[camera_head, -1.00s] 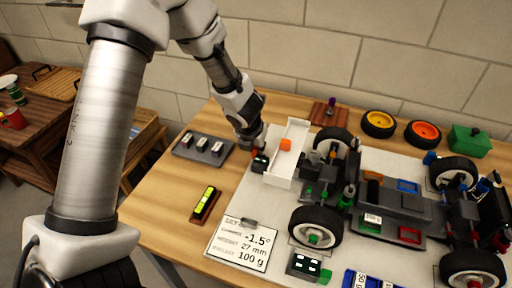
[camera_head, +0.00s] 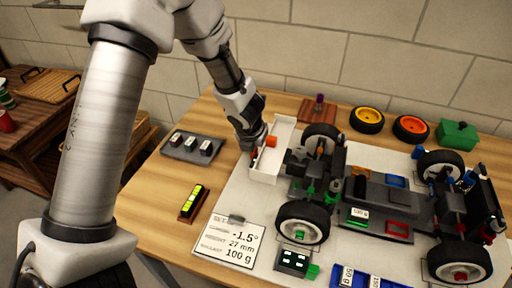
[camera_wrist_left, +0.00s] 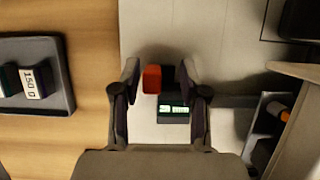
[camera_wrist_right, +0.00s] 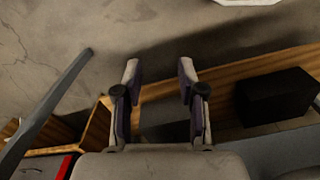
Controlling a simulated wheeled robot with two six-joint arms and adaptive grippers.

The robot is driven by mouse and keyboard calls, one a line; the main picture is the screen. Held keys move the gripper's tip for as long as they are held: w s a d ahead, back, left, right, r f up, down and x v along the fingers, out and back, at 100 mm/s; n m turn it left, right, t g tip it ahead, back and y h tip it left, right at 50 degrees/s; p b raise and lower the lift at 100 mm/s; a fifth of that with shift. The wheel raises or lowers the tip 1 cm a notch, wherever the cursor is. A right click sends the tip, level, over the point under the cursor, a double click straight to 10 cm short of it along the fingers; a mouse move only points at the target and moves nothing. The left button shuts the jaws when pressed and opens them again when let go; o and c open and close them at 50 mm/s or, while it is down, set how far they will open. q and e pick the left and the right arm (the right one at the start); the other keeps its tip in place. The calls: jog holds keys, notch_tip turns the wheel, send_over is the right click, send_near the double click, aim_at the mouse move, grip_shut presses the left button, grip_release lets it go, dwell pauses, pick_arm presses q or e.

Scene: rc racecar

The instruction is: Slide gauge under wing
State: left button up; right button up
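My left gripper (camera_head: 257,146) is low over the mat at the left end of the white wing (camera_head: 264,174). In the left wrist view it (camera_wrist_left: 160,72) is open. The gauge (camera_wrist_left: 173,110), a small dark block with a lit green-white display and a red-orange part (camera_wrist_left: 152,78), lies between and just below its fingers. Contact with the fingers cannot be made out. In the head view the gripper mostly hides the gauge. The wing is joined to the front of the racecar chassis (camera_head: 385,200). My right gripper (camera_wrist_right: 158,75) is open and empty, away from the car.
A grey tray of weights (camera_head: 193,147) and a yellow-green level (camera_head: 191,201) lie left of the mat. A spec card (camera_head: 230,243) is in front. Loose wheels (camera_head: 367,120) and a green box (camera_head: 457,134) stand behind. Blue weight tray (camera_head: 365,278) is at the front.

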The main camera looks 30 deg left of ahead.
pick_arm(q)
jog(key=shift+a, duration=0.1)
jog(key=shift+s+r, duration=0.15)
jog(key=shift+r, duration=0.1)
jog(key=v, duration=1.1)
jog(key=shift+r, duration=0.2)
jog(key=shift+s, duration=0.2)
